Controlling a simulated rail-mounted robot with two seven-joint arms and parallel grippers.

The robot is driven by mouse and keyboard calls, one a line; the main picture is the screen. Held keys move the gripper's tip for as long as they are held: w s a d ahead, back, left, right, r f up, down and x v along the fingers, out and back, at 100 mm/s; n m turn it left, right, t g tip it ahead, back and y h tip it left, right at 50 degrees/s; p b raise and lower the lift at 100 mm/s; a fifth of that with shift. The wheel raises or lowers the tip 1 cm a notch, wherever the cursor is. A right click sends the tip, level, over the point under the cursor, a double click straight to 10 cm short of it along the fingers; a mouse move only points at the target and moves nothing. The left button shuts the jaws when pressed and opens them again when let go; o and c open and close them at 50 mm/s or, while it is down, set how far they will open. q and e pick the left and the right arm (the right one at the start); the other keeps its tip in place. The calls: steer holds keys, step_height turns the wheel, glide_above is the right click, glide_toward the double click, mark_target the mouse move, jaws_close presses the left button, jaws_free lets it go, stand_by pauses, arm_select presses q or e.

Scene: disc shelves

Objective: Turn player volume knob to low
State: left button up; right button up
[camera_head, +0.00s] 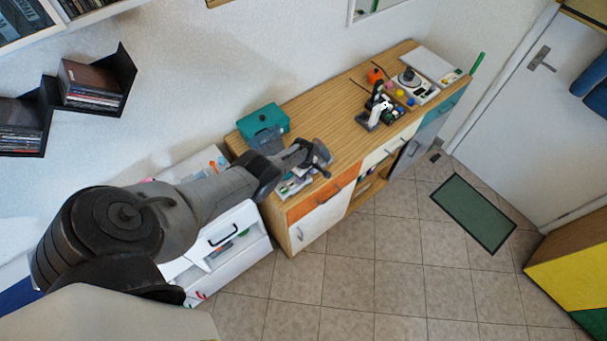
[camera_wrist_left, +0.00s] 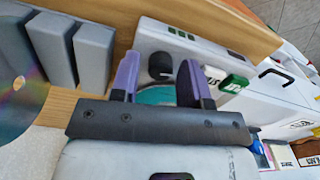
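In the left wrist view, a black knob (camera_wrist_left: 160,66) stands on a white device (camera_wrist_left: 150,37), which looks like the player. My left gripper (camera_wrist_left: 159,60) is open, with one purple-grey finger on each side of the knob. Whether the fingers touch the knob cannot be told, and no pointer or low mark is readable on it. Part of a teal disc shows between the fingers. In the head view my left gripper (camera_head: 318,155) is over the near end of the wooden cabinet (camera_head: 318,107), mostly hiding a white device (camera_head: 293,187) below it. My right gripper is out of view.
A green button (camera_wrist_left: 233,84) is right of the fingers. Grey blocks (camera_wrist_left: 93,55) and a shiny disc (camera_wrist_left: 20,88) lie to the left. In the head view, a teal box (camera_head: 263,122) is behind my gripper, and an open white drawer unit (camera_head: 237,258) is below my arm.

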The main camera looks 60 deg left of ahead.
arm_select(q)
steer(key=shift+o, duration=0.6)
step_height(320, 180, up, 8)
steer(key=p, duration=0.7)
steer(key=shift+r+p, duration=0.2)
steer(key=shift+p, duration=0.2)
steer(key=shift+r, duration=2.65)
